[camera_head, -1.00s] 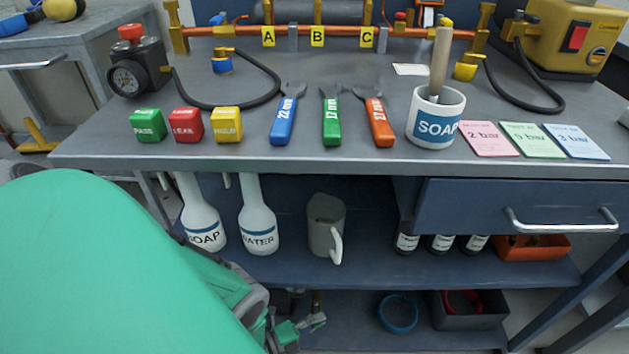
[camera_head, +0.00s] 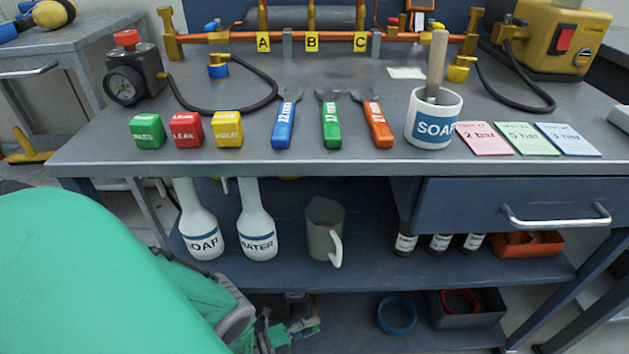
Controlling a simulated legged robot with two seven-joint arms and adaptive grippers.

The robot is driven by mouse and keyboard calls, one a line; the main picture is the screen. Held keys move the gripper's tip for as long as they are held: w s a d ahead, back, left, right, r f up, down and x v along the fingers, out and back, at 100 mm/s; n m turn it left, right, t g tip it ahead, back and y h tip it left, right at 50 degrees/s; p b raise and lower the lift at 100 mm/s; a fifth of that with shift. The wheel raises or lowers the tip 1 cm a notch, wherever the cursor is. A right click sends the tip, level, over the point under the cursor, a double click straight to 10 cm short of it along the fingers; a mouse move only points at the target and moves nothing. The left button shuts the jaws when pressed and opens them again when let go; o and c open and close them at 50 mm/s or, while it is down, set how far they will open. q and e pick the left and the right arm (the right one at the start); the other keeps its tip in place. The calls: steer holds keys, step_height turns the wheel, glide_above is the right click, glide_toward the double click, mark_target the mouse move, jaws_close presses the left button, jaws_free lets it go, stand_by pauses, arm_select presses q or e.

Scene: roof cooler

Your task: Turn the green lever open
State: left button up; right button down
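I see no green lever in this view. A copper pipe (camera_head: 387,37) with brass fittings runs along the back of the bench, behind the tags A, B and C. A blue-handled valve (camera_head: 218,66) sits at its left and a yellow-handled valve (camera_head: 458,69) at its right. My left gripper (camera_head: 303,327) is low in front of the bench, by the bottom shelf, far below the pipe. It is small and partly hidden by my green arm, so its opening is unclear. My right gripper is out of view.
The bench top (camera_head: 330,163) holds coloured blocks, a pressure gauge (camera_head: 127,75), several wrenches, a SOAP pot (camera_head: 433,127) with a brush and three cards. A yellow machine (camera_head: 560,40) stands back right. Bottles and a grey jug (camera_head: 323,225) stand on the shelf below.

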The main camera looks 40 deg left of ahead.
arm_select(q)
steer(key=shift+s+r, duration=0.1)
steer(key=shift+s, duration=0.15)
steer(key=v, duration=1.1)
steer(key=shift+s+a, duration=0.1)
steer(key=shift+a, duration=0.1)
steer(key=shift+f, duration=0.2)
